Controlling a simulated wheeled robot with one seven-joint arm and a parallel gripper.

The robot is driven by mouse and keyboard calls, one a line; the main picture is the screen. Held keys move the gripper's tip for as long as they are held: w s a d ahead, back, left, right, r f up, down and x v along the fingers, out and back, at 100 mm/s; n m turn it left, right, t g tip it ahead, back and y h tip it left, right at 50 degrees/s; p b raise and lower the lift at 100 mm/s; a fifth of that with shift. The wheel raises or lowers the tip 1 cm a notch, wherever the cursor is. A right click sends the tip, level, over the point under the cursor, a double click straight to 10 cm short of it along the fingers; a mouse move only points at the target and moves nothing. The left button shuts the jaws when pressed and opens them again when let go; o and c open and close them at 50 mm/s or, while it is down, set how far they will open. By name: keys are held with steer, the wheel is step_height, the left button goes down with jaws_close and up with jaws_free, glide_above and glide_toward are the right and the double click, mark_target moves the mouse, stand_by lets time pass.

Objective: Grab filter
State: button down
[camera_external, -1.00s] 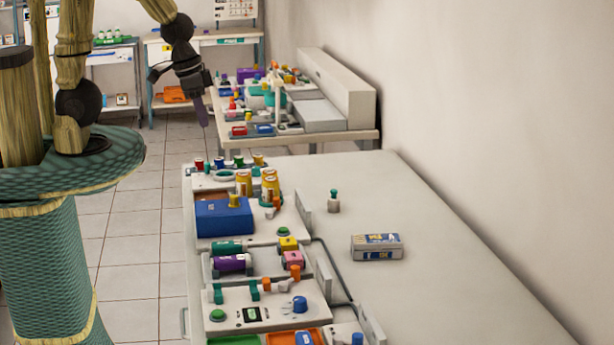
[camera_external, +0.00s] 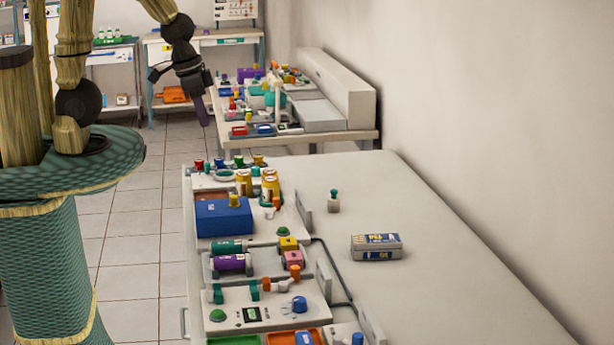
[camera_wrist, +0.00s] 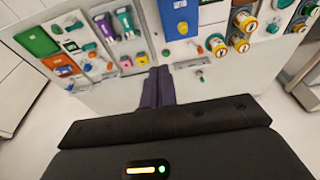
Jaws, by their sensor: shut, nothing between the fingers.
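No part is clearly labelled as the filter, so I cannot tell which one it is. Candidates on the long table's panels are the amber cylinders (camera_external: 270,184), the purple cylinder (camera_external: 231,263) and the teal cylinder (camera_external: 228,247). In the wrist view, amber-and-white round parts (camera_wrist: 243,20) stand at upper right, and purple (camera_wrist: 105,27) and teal (camera_wrist: 125,20) cylinders at upper left. My gripper (camera_external: 205,118) hangs in the air beyond the table's far left end. Its dark purple fingers (camera_wrist: 158,88) are together and empty in the wrist view, apart from all the parts.
A blue box (camera_external: 224,218) sits beside the amber cylinders. A control panel (camera_external: 267,308) and green and orange trays (camera_external: 294,338) are nearer. A cluttered second table (camera_external: 320,139) stands behind.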

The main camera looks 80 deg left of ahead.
stand_by(0.4)
steer(key=c, duration=1)
jaws_free()
steer(key=shift+o, duration=0.2)
steer(key=w+a+f+n+g+h+b, duration=0.1)
steer(key=w+a+f+n+h+b, duration=0.2)
steer(key=w+a+f+n+b, duration=0.45)
steer(key=w+a+f+n+g+h+b, duration=0.15)
steer(key=w+f+n+b, duration=0.25)
steer(key=w+f+n, duration=0.55)
steer(key=w+a+f+n+t+h+b, duration=0.3)
steer(key=w+a+b, duration=0.1)
steer(key=a, duration=0.5)
steer(key=w+a+f+n+t+h+b, duration=0.3)
steer(key=w+a+n+t+h+b, duration=0.1)
steer(key=a, duration=0.5)
steer(key=shift+w+a+f, duration=0.2)
steer(key=shift+w+f, duration=0.1)
steer(key=shift+w, duration=0.1)
